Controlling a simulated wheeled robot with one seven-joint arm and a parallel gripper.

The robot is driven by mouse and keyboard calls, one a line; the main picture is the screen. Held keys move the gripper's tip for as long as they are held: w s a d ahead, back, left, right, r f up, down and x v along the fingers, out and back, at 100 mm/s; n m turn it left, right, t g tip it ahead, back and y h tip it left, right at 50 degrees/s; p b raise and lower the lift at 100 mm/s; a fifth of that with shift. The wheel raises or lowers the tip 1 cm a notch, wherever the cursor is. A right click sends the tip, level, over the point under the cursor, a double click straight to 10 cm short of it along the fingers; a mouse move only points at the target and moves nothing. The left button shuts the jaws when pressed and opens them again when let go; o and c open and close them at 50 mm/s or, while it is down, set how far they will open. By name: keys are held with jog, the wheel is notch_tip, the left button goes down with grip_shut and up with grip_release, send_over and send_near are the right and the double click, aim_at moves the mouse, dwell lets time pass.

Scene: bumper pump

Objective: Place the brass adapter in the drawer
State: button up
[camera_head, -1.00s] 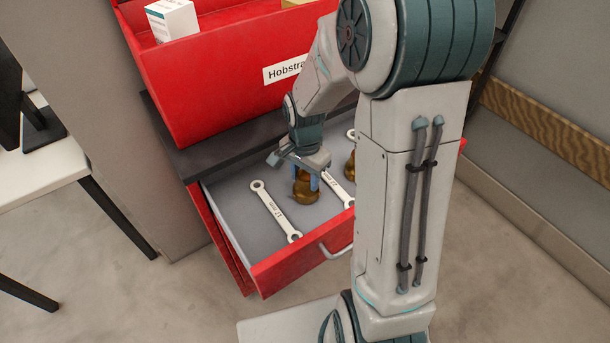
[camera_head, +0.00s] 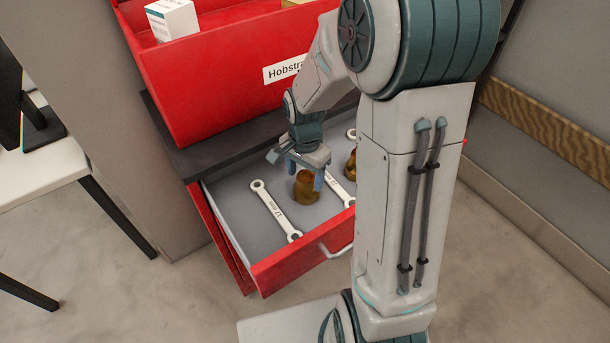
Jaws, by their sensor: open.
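A brass adapter (camera_head: 306,190) stands on the grey floor of the open red drawer (camera_head: 284,266), between two wrenches. My gripper (camera_head: 304,176) is open just above it, with its blue-tipped fingers at either side of the adapter's top. A second brass-coloured piece (camera_head: 350,165) is in the drawer further right, partly hidden behind my arm. I cannot tell from the picture which of the two the task means.
A white wrench (camera_head: 274,209) lies at the left of the drawer and another wrench (camera_head: 340,190) lies to the right, partly covered. A red bin (camera_head: 215,85) with a white box (camera_head: 172,19) stands above on the dark cabinet top. My arm hides the drawer's right side.

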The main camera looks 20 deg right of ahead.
aim_at(305, 177)
notch_tip(305, 177, up, 10)
jog(key=s+r+n+t, duration=0.3)
jog(key=s+n, duration=0.7)
jog(key=s, duration=0.4)
jog(key=shift+s+r+n, duration=0.2)
jog(key=shift+r+n, duration=0.2)
jog(key=shift+r, duration=0.2)
